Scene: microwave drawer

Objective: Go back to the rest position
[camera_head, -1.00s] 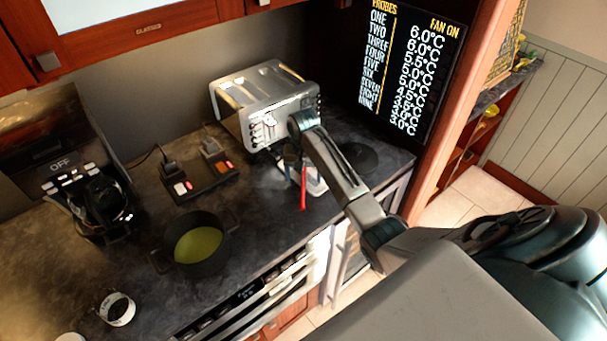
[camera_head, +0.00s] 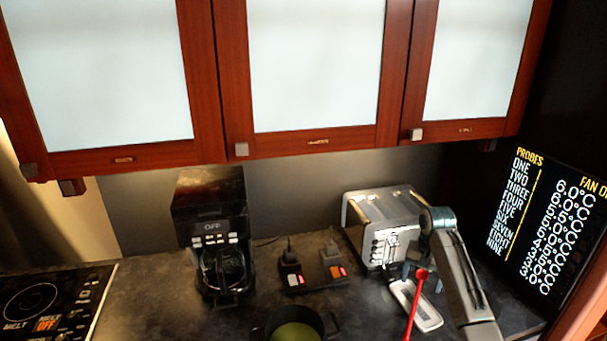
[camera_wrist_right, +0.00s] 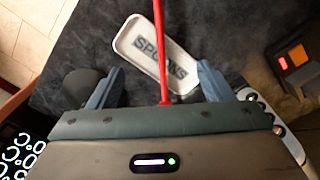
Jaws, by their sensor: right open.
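My right gripper (camera_head: 422,270) is in front of the toaster, above the counter. In the right wrist view its two blue-grey fingers (camera_wrist_right: 160,76) are spread wide apart. A red long-handled utensil (camera_head: 414,305) shows at the gripper; in the wrist view it (camera_wrist_right: 159,45) passes between the fingers toward the palm, touching neither finger. Whether it touches the palm I cannot tell. A white tray marked SPOONS (camera_wrist_right: 142,47) lies on the counter below; it also shows in the head view (camera_head: 427,315). My left gripper is not in view.
The silver toaster (camera_head: 375,212) stands close behind my right gripper. A coffee maker (camera_head: 213,225), a switch block (camera_head: 318,275) and a pot (camera_head: 262,330) stand to the left. Glass-front cabinets (camera_head: 315,65) hang above. A temperature display (camera_head: 550,225) is at right.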

